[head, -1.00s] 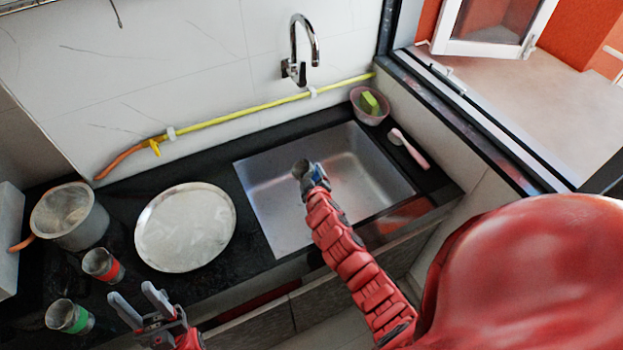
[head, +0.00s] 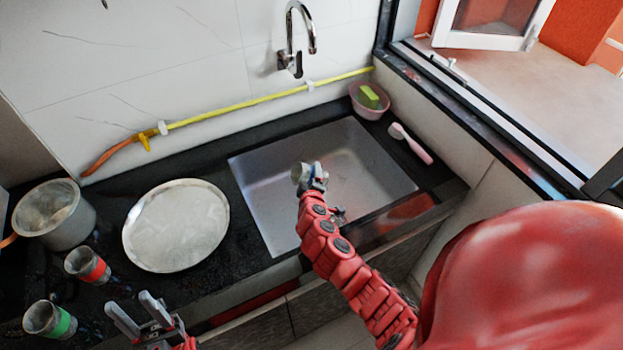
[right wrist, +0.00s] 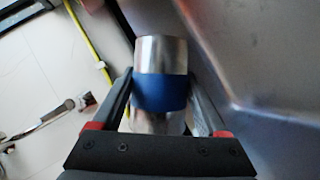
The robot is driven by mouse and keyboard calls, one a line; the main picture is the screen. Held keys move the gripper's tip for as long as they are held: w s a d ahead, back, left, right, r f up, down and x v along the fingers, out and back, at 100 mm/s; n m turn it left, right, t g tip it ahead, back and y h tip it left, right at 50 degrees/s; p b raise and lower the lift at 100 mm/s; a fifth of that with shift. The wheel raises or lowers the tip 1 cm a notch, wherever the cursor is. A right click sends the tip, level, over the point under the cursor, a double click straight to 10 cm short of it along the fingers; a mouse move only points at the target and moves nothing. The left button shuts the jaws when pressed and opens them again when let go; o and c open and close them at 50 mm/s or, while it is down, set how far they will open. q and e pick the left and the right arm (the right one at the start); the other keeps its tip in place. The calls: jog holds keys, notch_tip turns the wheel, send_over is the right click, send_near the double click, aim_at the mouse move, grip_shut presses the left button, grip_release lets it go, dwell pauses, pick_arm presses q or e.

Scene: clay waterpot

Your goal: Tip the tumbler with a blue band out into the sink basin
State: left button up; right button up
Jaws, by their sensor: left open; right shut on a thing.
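The tumbler with a blue band (right wrist: 160,92) is a metal cup held between the fingers of my right gripper (right wrist: 162,105) in the right wrist view. In the head view the tumbler (head: 299,174) shows small and tilted at the tip of my right gripper (head: 314,178), above the sink basin (head: 375,175). I cannot see into the tumbler or whether anything runs out. The basin is a grey metal rectangle set in the dark counter. My left gripper (head: 140,315) is open and empty at the lower left, near the counter's front edge.
A round metal plate (head: 176,226) lies left of the basin. A red-banded tumbler (head: 87,265), a green-banded tumbler (head: 50,319) and a metal pot (head: 54,214) stand further left. The tap (head: 297,40) is above the basin. A pink bowl (head: 369,101) and brush (head: 411,144) sit right.

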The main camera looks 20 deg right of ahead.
dwell(0.3)
jog(key=shift+f+n+h+b, duration=0.3)
jog(key=shift+n+b, duration=0.2)
jog(key=shift+b, duration=1.05)
jog(key=shift+n+h, duration=0.3)
jog(key=shift+b, duration=0.65)
jog(key=shift+a+r+n, duration=0.1)
jog(key=shift+r+n, duration=0.05)
jog(key=shift+n, duration=0.25)
jog(key=shift+h+b, duration=0.3)
jog(key=shift+b, duration=0.1)
jog(key=shift+a+r+n+b, duration=0.1)
jog(key=shift+r+n+b, duration=0.05)
jog(key=shift+n+b, duration=0.15)
jog(key=shift+r, duration=0.15)
